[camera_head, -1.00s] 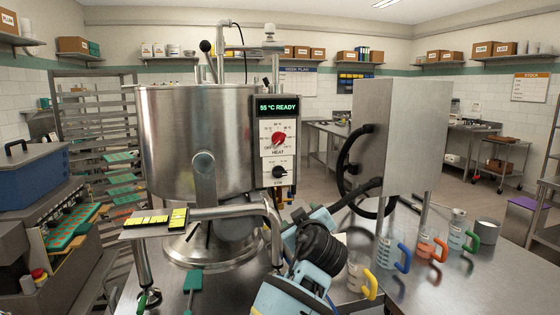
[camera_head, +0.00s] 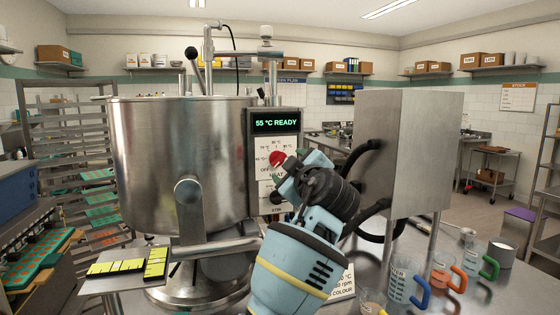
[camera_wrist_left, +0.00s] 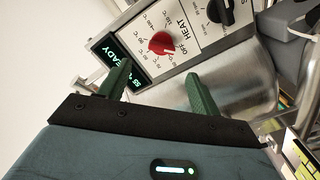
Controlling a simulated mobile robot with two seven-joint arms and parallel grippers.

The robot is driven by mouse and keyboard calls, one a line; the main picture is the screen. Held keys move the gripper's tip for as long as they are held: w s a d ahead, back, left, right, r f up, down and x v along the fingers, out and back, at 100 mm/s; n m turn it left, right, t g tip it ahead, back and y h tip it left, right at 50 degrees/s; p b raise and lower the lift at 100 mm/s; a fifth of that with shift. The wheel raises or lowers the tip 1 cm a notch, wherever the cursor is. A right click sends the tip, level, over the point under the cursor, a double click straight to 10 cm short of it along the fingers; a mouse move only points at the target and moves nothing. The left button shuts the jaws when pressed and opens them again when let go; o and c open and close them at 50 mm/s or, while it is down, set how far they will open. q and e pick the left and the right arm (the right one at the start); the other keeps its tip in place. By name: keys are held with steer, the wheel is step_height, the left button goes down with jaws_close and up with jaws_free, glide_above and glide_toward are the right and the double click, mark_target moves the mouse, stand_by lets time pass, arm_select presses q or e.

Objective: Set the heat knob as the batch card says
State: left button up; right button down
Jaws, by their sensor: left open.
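The red heat knob (camera_head: 277,157) is on the white panel right of the steel kettle. My left arm partly covers it. In the left wrist view the heat knob (camera_wrist_left: 162,43) is plain, and its white mark seems to face OFF. My left gripper (camera_wrist_left: 160,72) is open with two green fingers. The knob shows beyond the fingertips, between them and apart from them. The display (camera_head: 277,122) reads 55 °C READY. A white card (camera_head: 343,285) with "rpm" and "COLOUR" is mostly hidden behind my left arm. My right gripper is not in view.
The black stir knob (camera_wrist_left: 220,10) sits beside the heat knob. The steel kettle (camera_head: 180,145) stands left of the panel, and a steel box (camera_head: 405,150) stands to the right. Several jugs with coloured handles, one blue (camera_head: 422,292), stand on the right of the table.

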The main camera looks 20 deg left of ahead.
mark_target(279, 159)
arm_select(q)
steer(key=shift+x, duration=3.75)
steer(key=shift+c, duration=0.2)
steer(key=c, duration=0.9)
